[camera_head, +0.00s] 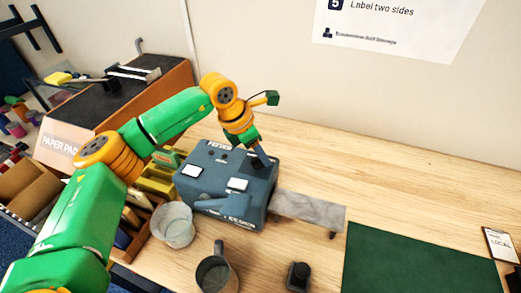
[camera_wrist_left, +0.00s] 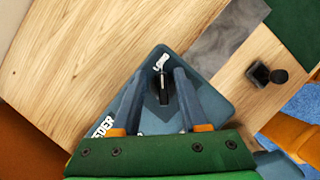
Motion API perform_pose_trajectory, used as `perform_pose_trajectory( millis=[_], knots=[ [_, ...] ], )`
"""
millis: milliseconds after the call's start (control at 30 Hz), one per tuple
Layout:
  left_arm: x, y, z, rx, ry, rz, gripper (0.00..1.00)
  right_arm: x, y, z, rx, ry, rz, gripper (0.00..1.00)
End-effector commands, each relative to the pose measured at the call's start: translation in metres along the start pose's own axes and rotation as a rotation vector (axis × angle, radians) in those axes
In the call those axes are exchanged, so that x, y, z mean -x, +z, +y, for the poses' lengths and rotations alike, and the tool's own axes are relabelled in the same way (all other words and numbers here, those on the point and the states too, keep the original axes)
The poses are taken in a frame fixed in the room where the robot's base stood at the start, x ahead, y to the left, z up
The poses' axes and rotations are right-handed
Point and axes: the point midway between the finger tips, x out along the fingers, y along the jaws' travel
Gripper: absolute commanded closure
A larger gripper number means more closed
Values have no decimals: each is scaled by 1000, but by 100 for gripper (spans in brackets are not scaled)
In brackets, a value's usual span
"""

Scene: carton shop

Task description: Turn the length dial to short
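The blue-grey feeder machine (camera_head: 213,172) stands on the wooden table, with two pale panels on its top. The left wrist view shows its top (camera_wrist_left: 155,122) and the black length dial (camera_wrist_left: 163,86) with a white pointer mark. Short white lettering sits by the dial, too small to read surely. My left gripper (camera_head: 262,158) reaches down over the machine's far right corner. In the left wrist view its two fingers (camera_wrist_left: 160,76) stand apart on either side of the dial, with gaps visible. The dial is hidden behind the gripper in the head view. My right gripper is not seen.
A grey strip (camera_head: 308,208) extends right from the feeder. A pale bucket (camera_head: 172,226), a grey mug (camera_head: 214,272) and a small black-knobbed block (camera_head: 298,277) stand in front. A green mat (camera_head: 400,262) lies right. The back right table is clear.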

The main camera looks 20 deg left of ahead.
Motion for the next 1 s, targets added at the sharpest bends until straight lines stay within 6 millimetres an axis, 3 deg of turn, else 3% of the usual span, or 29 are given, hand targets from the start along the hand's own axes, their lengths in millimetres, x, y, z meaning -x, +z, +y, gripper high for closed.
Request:
perform_pose_trajectory(
  millis=[33, 133, 567, 1000],
  knots=[
    [0, 0, 0, 0, 0, 0, 73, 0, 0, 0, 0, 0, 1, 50],
    [0, 0, 0, 0, 0, 0, 100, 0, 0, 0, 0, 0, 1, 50],
    [-1, 0, 0, 33, 15, -1, 100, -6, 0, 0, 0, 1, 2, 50],
    [-4, -1, 2, 339, 144, -5, 100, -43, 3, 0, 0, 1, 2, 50]
  ],
)
